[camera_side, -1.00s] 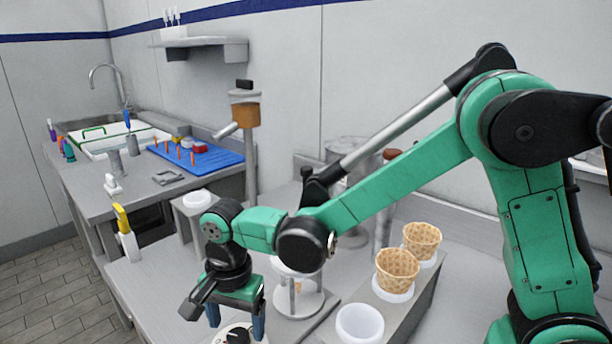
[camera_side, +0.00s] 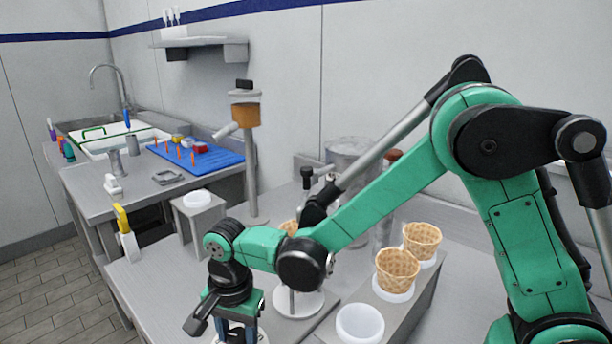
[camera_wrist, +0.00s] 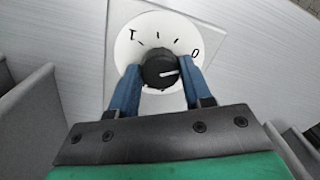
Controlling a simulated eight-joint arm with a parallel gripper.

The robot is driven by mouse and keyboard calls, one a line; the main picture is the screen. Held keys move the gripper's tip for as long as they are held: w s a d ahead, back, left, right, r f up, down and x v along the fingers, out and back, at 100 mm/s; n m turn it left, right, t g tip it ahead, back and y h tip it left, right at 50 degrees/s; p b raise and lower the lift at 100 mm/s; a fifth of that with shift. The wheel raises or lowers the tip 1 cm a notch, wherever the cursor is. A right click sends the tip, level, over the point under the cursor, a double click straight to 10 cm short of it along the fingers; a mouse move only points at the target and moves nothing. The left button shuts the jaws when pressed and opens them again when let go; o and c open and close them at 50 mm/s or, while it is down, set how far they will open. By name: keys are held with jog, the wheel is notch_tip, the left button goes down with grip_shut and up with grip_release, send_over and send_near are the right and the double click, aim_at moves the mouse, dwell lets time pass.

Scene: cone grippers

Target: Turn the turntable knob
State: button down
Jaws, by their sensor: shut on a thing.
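The turntable knob (camera_wrist: 155,68) is a round black knob with a white pointer line, which points to the right in the wrist view. It sits on a white round dial (camera_wrist: 140,35) with tick marks, an "I" at the upper left and a "0" at the right. My gripper (camera_wrist: 160,78) has its two blue fingers on either side of the knob, shut on it. In the side view my gripper (camera_side: 236,334) is at the bottom edge, pointing down. The knob is hidden there by the fingers and the frame edge.
A round white turntable stand (camera_side: 298,303) is just right of my gripper. A grey holder (camera_side: 408,305) with waffle cones (camera_side: 397,268) and a white cup (camera_side: 360,323) stands farther right.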

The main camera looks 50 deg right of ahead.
jog(key=n, duration=1.2)
jog(key=shift+w, duration=0.1)
jog(key=n, duration=0.6)
jog(key=shift+n+g, duration=0.3)
jog(key=n, duration=0.5)
jog(key=shift+n, duration=0.3)
jog(key=shift+c, duration=1.9)
grip_release()
